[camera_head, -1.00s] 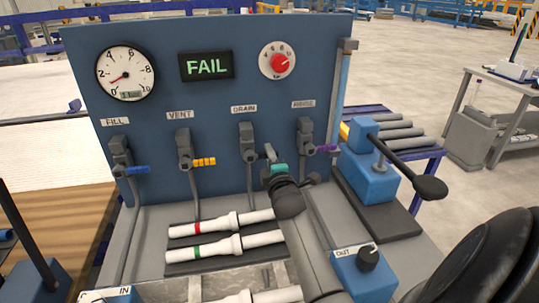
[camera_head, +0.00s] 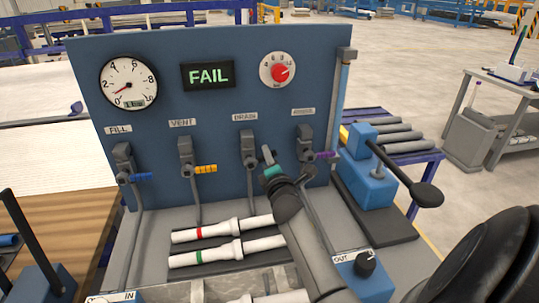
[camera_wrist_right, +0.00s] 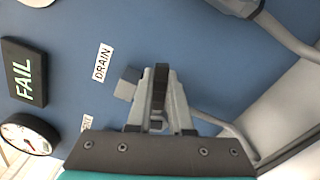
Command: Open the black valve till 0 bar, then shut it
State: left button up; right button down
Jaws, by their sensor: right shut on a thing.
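The black valve is the DRAIN valve (camera_head: 250,148), third along the blue panel. Its black handle (camera_wrist_right: 161,85) lies between the fingers of my right gripper (camera_wrist_right: 160,98) in the right wrist view. In the head view the right gripper (camera_head: 268,156) is at the DRAIN valve and hides the handle. It is shut on the handle. The round white gauge (camera_head: 129,84) has its red needle low on the left, near the bottom of the scale. The green display (camera_head: 208,75) reads FAIL. My left gripper is not in view.
Beside it are the FILL valve with blue handle (camera_head: 141,177), VENT with yellow (camera_head: 205,169) and ANNUL with purple (camera_head: 325,155). A red-knob dial (camera_head: 279,72) is above. White pipes (camera_head: 220,230) lie below the panel. A blue clamp with black lever (camera_head: 372,180) stands right.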

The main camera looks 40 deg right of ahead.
aim_at(261, 157)
jog(key=r+n+p, duration=0.1)
jog(key=n, duration=0.2)
jog(key=shift+w+a+r+n+p, duration=0.2)
jog(key=shift+a+r+n+p, duration=0.15)
jog(key=shift+a+n, duration=0.05)
jog(key=n, duration=0.1)
jog(key=n+p, duration=0.1)
jog(key=a+r+n, duration=0.1)
jog(key=shift+w+r+n+p, duration=0.1)
jog(key=shift+w+n+p, duration=0.2)
jog(key=shift+p, duration=0.1)
jog(key=n, duration=0.1)
jog(key=a+n+p, duration=0.1)
jog(key=n+p, duration=0.1)
jog(key=shift+w+a+r, duration=0.2)
jog(key=shift+w+r, duration=0.1)
jog(key=shift+w, duration=0.1)
jog(key=shift+w+a+n+p, duration=0.15)
jog(key=shift+a+n+p, duration=0.2)
jog(key=shift+n, duration=0.5)
jog(key=shift+w+a+n+p, duration=0.15)
jog(key=shift+a+n+p, duration=0.15)
jog(key=shift+n, duration=0.55)
jog(key=c, duration=0.8)
grip_release()
